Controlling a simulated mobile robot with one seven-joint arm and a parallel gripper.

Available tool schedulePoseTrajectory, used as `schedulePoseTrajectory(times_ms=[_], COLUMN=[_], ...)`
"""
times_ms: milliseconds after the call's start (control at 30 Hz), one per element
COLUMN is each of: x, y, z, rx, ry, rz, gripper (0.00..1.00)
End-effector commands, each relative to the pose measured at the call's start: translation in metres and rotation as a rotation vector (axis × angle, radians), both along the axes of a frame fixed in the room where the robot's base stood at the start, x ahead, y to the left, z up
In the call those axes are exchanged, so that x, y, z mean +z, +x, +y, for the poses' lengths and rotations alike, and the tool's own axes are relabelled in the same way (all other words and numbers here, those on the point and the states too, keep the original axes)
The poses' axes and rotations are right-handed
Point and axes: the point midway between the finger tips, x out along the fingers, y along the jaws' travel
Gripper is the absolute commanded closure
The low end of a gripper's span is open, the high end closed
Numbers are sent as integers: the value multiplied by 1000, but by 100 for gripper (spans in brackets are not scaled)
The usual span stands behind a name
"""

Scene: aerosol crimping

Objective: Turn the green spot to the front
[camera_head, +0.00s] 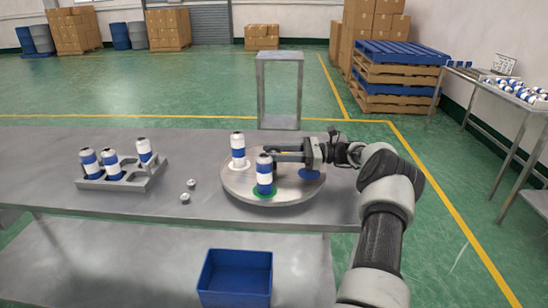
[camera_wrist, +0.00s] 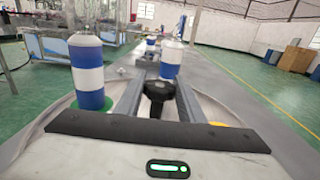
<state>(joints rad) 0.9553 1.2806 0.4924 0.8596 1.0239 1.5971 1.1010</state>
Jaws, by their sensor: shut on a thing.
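A round grey turntable (camera_head: 232,187) lies on the steel table. Its green spot (camera_head: 257,193) is at the side nearest the head camera, under a blue-and-white can (camera_head: 264,175). Green also shows at that can's base in the wrist view (camera_wrist: 108,104). A second can (camera_head: 238,150) stands upright on a white spot at the back left. A blue spot (camera_head: 309,174) at the right is bare. My gripper (camera_head: 278,156) reaches in from the right over the turntable. In the wrist view its fingers are shut on a black central knob (camera_wrist: 158,92). An orange spot (camera_wrist: 218,124) shows partly at right.
A grey rack (camera_head: 122,180) with several cans stands at the left of the table. Two small metal pieces (camera_head: 187,190) lie between rack and turntable. A grey frame (camera_head: 279,90) stands behind the turntable. A blue bin (camera_head: 235,278) is below the table's front edge.

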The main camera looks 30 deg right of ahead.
Motion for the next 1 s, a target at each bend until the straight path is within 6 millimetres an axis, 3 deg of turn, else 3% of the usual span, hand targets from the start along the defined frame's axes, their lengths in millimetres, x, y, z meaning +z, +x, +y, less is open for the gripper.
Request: schedulePoseTrajectory(times_ms=[1000], x=[1], y=[0], z=[1], rx=[154], ry=[1], rz=[-3], gripper=[100])
